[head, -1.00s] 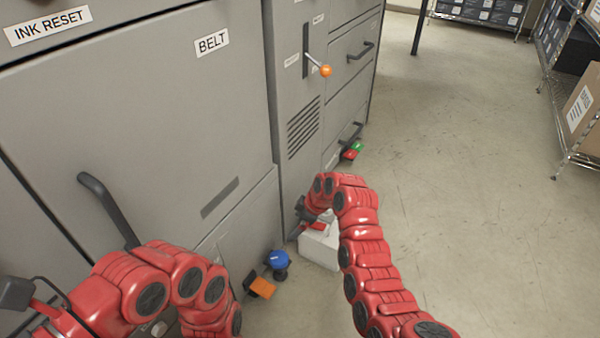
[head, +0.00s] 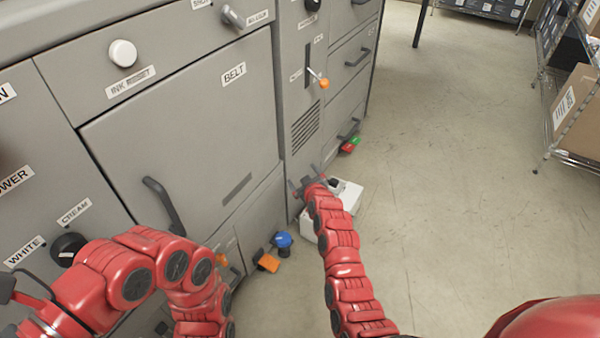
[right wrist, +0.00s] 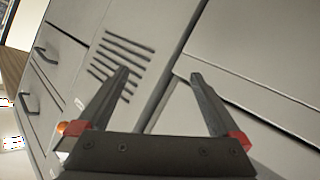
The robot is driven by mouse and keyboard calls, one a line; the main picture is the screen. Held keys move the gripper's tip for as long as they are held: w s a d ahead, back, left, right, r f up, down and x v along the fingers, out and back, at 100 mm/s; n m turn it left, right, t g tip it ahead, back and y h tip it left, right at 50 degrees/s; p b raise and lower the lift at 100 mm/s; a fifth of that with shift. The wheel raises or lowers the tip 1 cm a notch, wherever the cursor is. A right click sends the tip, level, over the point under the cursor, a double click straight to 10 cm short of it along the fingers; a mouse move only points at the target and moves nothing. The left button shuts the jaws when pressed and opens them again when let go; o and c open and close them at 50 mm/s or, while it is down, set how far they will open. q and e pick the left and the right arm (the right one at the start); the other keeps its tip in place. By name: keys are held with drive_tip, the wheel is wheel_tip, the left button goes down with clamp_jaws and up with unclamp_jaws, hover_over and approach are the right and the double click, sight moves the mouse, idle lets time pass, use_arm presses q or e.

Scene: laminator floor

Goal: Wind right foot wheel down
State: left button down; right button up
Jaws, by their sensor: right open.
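A blue round wheel (head: 282,240) sits low at the foot of the grey machine, beside an orange pedal-like part (head: 268,262). I cannot tell whether it is the right foot wheel; no label is readable there. My right gripper (head: 306,184) is above and to the right of the blue wheel, close to the machine's lower front. In the right wrist view the right gripper (right wrist: 157,78) is open, with nothing between its fingers and the grey panels and vent slots (right wrist: 120,58) beyond. My left arm is folded at lower left; its gripper is not visible.
A white box (head: 346,198) stands on the floor beside my right gripper, partly hidden by my arm. Red and green parts (head: 350,145) are low at the machine's far end. An orange-knobbed lever (head: 323,83) is above. Open floor (head: 450,200) lies right, before shelves (head: 575,110).

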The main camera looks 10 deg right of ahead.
drive_tip(key=shift+s+r, duration=0.15)
drive_tip(key=shift+r, duration=0.2)
